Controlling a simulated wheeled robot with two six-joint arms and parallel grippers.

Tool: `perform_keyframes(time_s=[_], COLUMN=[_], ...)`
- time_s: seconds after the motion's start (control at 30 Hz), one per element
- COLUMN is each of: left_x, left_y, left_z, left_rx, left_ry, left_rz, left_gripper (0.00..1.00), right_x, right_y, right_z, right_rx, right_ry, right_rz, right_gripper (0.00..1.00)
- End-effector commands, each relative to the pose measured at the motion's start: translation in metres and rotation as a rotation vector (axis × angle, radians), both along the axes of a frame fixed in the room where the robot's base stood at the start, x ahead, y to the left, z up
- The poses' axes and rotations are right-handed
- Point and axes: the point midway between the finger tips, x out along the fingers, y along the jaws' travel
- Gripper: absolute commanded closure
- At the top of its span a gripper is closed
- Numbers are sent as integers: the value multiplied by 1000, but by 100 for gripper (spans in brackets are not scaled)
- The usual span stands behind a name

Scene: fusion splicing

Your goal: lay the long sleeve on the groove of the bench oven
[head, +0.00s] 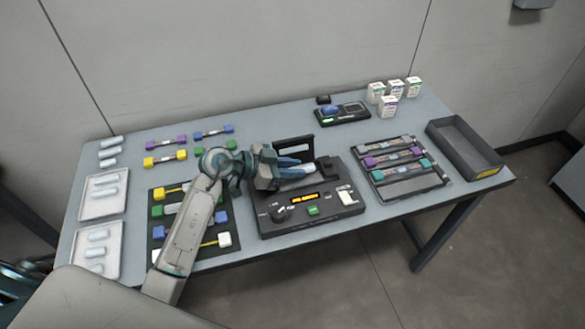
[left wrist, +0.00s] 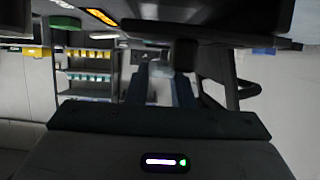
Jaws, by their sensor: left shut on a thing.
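The bench oven (head: 312,222) is the dark unit at the table's middle, with a lit orange display and a raised black lid (head: 294,148) at its back. My left gripper (head: 305,168) is over the back part of the oven, in front of the raised lid. It is shut on a pale piece that looks like the long sleeve; its blue fingers hide most of it. The left wrist view shows the fingers with a small pale bit of the sleeve (left wrist: 161,68) between them. The groove is mostly hidden by the gripper. My right gripper is not in view.
Two white trays (head: 122,212) with pale sleeves stand at the left. A dark mat with several coloured-end pieces lies left of the oven. At the right are a holder (head: 437,183) with coloured-end pieces, an empty grey bin (head: 461,152) and small white boxes (head: 389,106).

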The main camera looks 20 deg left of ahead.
Motion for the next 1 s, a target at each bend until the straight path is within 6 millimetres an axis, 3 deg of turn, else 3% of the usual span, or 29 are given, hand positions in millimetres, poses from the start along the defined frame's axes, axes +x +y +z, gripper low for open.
perform_keyframes(time_s=[0.83,0.87,0.93,1.0], left_x=[0,0,0,0], left_y=[0,0,0,0], left_z=[-19,-20,-20,-20], left_rx=[-1,-1,0,-1], left_ry=[-2,-2,-1,-1], left_rz=[1,1,0,0], left_gripper=[100,75,62,58], right_x=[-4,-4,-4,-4], right_y=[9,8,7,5], right_z=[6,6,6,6], right_rx=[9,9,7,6], right_ry=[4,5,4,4], right_rz=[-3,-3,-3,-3], right_gripper=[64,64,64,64])
